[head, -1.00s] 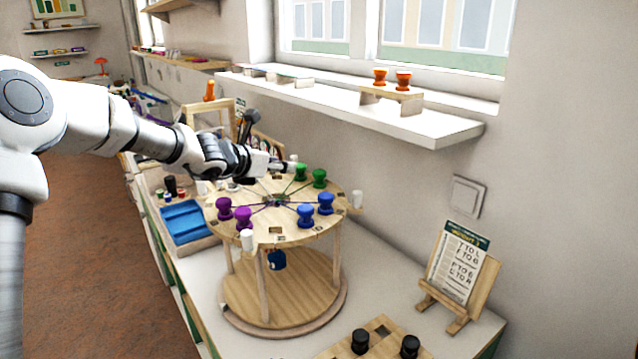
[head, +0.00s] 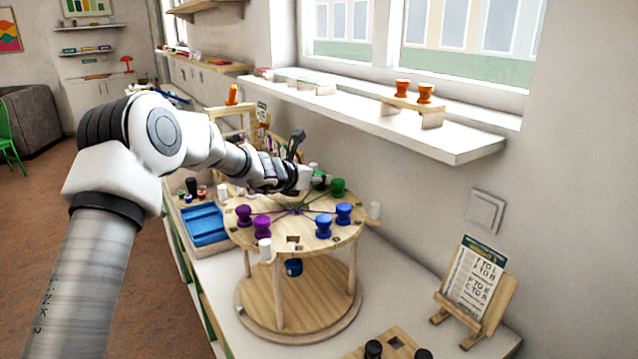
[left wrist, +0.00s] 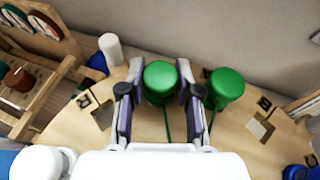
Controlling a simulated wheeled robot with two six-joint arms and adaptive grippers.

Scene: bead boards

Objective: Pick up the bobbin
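A green bobbin (left wrist: 160,80) stands on the round wooden top (head: 285,243) of a stand, with a dark thread running from its foot toward the middle. In the left wrist view my left gripper (left wrist: 160,90) has one finger on each side of this bobbin, with narrow gaps showing, so it looks open. In the head view the same bobbin (head: 321,182) is partly hidden behind my left gripper (head: 306,180). A second green bobbin (left wrist: 226,84) stands just right of the right finger; it also shows in the head view (head: 338,187). My right gripper is out of view.
Purple bobbins (head: 262,226) and blue bobbins (head: 323,226) stand on the same top. White pegs (head: 374,210) rise at its rim. A white shelf (head: 450,150) with orange bobbins (head: 425,93) is above, behind it. A blue tray (head: 203,225) lies to the left.

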